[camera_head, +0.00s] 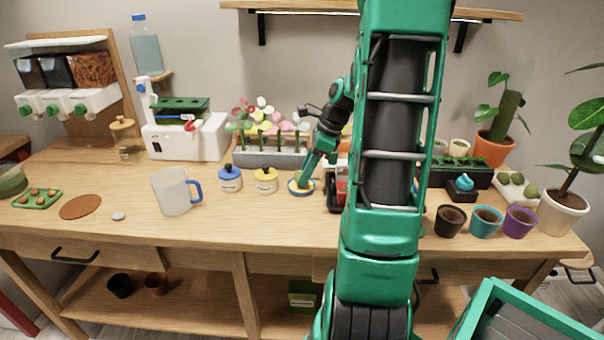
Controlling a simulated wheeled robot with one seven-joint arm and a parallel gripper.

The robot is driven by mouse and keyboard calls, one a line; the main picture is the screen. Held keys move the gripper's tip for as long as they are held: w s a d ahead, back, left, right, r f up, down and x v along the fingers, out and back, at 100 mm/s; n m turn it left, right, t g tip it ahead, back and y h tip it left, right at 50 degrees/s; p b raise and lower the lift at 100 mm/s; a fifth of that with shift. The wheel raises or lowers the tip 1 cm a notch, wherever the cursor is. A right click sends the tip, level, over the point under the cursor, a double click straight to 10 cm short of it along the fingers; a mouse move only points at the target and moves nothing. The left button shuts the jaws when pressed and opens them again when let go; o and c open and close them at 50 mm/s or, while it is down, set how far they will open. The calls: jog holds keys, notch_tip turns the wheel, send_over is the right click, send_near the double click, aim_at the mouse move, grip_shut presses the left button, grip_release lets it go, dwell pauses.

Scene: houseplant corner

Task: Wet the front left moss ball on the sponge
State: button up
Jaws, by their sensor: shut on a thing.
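The sponge (296,187) looks yellow and lies in a small blue-rimmed dish at the middle of the table. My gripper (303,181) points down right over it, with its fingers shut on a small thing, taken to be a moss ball. The held thing is mostly hidden by the fingers, and I cannot tell whether it touches the sponge. A pale tray (512,196) at the right holds green moss balls (531,192); its front left place looks empty.
A flower planter (268,157) is behind. My arm hides the table right of the dish. Small pots (486,222) line the right front edge.

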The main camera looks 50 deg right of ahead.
aim_at(298, 171)
jog(key=shift+f, duration=0.6)
dwell(1.4)
jog(key=shift+r, duration=3.55)
